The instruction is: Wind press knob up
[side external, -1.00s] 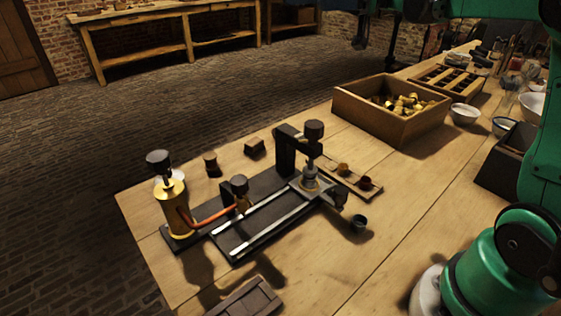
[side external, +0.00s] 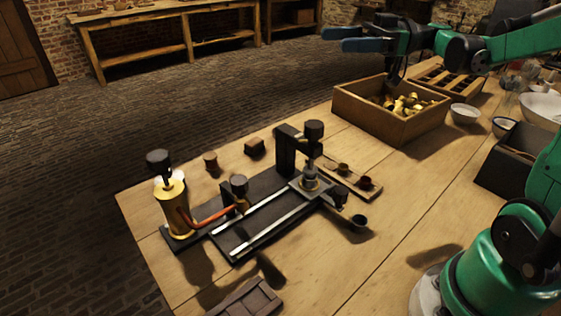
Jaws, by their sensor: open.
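The press (side external: 285,158) stands on the wooden table as a dark upright frame with an overhanging arm. Its dark round press knob (side external: 314,131) sits on top of a vertical screw, above a round plate on a railed base. Two other dark knobs show on the same rig: one on the brass cylinder (side external: 173,203) at the left and one on a middle post (side external: 239,184). My gripper (side external: 345,39) is at the upper middle, high and behind the press, with its two blue-grey fingers apart and empty. It touches nothing.
A wooden crate (side external: 365,121) of brass pieces stands behind the press to the right. A small strip with cups (side external: 355,177) lies right of the press, and a small dark cup (side external: 359,222) is near it. A dark slatted block (side external: 247,300) lies in front.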

